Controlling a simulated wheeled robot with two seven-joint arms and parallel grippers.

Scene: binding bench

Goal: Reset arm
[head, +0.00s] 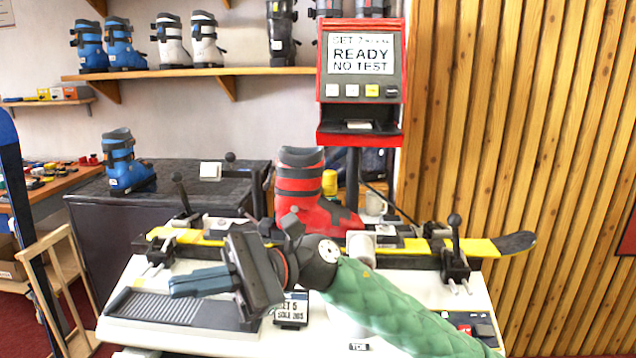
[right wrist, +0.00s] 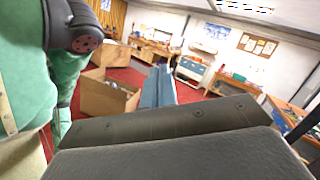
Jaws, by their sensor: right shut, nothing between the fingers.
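My right arm in its green padded sleeve comes in from the lower right in the head view. My right gripper (head: 172,288) points left above the bench, its blue-grey fingers shut with nothing between them. It also shows in the right wrist view (right wrist: 158,82), where the fingers are together and the room lies beyond. The left gripper is not in view. A red and black ski boot (head: 305,195) stands on the yellow and black ski (head: 480,247) behind my right wrist. My wrist and forearm hide part of the ski and bench.
A red test machine (head: 360,80) reads "READY NO TEST". A blue boot (head: 127,165) stands on the dark cabinet at left.

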